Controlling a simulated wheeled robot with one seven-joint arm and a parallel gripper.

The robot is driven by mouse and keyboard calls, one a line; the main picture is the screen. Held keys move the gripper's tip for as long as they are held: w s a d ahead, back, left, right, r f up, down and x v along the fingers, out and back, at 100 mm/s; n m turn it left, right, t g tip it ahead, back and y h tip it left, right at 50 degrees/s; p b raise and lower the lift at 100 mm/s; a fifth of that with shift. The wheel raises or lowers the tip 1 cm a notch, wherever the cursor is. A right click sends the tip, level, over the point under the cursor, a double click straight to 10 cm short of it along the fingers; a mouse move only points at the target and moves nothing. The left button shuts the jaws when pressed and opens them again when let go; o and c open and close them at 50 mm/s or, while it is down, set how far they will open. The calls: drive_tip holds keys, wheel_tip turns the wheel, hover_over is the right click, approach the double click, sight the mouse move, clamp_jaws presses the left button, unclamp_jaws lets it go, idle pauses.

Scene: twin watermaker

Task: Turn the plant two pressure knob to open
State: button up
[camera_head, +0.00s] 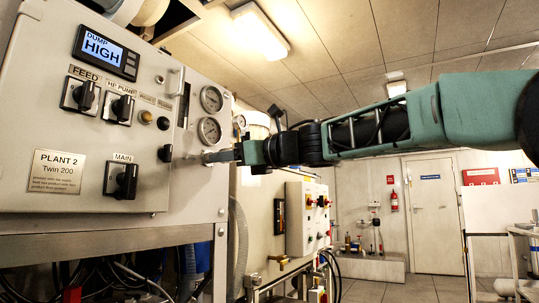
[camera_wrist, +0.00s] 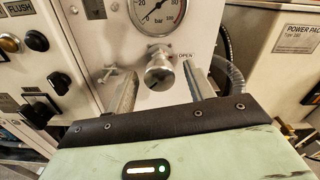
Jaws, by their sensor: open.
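The pressure knob is a round silver knob (camera_wrist: 160,74) below a pressure gauge, with an "OPEN" label to its right, in the wrist view. My gripper (camera_head: 214,156) is open. In the wrist view its two fingers reach toward the panel on the left and right of the knob, with gaps showing; I cannot tell how deep they reach around it. In the head view my gripper is at the right side of the Plant 2 panel (camera_head: 145,185), below the gauges, and the knob is hard to make out there.
Two round gauges (camera_head: 209,130) sit above my gripper. A small silver valve handle (camera_wrist: 108,72) is left of the knob. Black switches (camera_head: 122,181) are on the panel's left. The Power Pack box (camera_wrist: 290,60) stands to the right. Free floor lies beyond.

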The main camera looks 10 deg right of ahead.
drive_tip(key=v, duration=1.5)
drive_tip(key=shift+b, duration=0.35)
drive_tip(key=shift+f, duration=0.1)
drive_tip(key=s+a+f+m+h, duration=0.15)
drive_tip(key=f+m+h, duration=0.35)
drive_tip(key=f+m, duration=0.95)
drive_tip(key=s+a+f+m+h, duration=0.15)
drive_tip(key=f+m+h, duration=0.25)
drive_tip(key=f+m, duration=1.05)
drive_tip(key=s+d+f+m+g+h, duration=0.25)
drive_tip(key=s+f+m+g, duration=0.3)
drive_tip(key=s+f, duration=0.6)
drive_tip(key=s+d+f+m+g+h, duration=0.25)
drive_tip(key=s+f+m+g, duration=0.45)
drive_tip(key=s, duration=0.7)
wheel_tip(320, 180, up, 29)
drive_tip(key=t+p, duration=0.1)
drive_tip(key=p, duration=2.9)
drive_tip(key=shift+s+d, duration=0.15)
drive_tip(key=shift+d, duration=0.15)
